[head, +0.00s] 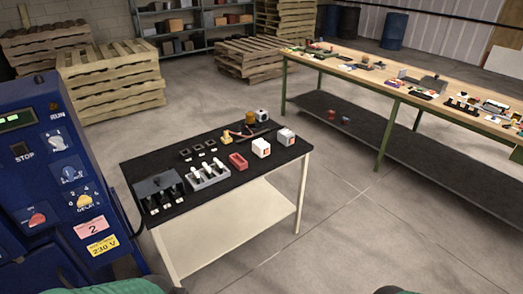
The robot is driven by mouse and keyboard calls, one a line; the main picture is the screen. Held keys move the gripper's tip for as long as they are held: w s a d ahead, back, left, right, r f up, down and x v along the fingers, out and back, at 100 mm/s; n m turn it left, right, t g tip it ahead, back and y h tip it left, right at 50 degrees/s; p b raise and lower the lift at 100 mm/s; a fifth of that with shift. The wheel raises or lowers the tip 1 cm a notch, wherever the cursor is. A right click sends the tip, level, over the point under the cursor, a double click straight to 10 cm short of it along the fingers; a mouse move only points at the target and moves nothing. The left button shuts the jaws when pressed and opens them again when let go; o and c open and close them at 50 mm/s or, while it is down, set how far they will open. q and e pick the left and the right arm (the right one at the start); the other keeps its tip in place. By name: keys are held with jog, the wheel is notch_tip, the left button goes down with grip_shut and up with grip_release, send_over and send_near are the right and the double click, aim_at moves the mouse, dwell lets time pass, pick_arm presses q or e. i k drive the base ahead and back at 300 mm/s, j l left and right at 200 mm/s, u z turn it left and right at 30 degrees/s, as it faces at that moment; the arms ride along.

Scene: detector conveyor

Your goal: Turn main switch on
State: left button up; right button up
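A blue control cabinet (50,150) stands at the left edge. Its face carries a red rotary knob (36,219) at the lower left, a knob on a yellow numbered dial (84,201), a blue-backed knob (69,173) and a grey knob (57,141). I cannot read a label that names the main switch; the red knob looks most like one. A lit green display (16,119) is at the upper left, with a black button marked STOP (20,150) below it. Green and dark parts of my arms show at the bottom edge; neither gripper is in view.
A small black-topped table (225,196) beside the cabinet holds switches, breakers and a red block (238,161). A long wooden workbench (470,90) with many parts runs along the right. Pallets (110,80) and shelves stand behind. The floor between the tables is clear.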

aim_at(37, 219)
jog(key=u, duration=1.8)
jog(key=i+j, duration=0.15)
jog(key=j, duration=0.15)
jog(key=i+j, duration=0.15)
jog(key=j, duration=0.2)
jog(key=i+j, duration=0.2)
jog(key=j+u, duration=0.05)
jog(key=j, duration=0.05)
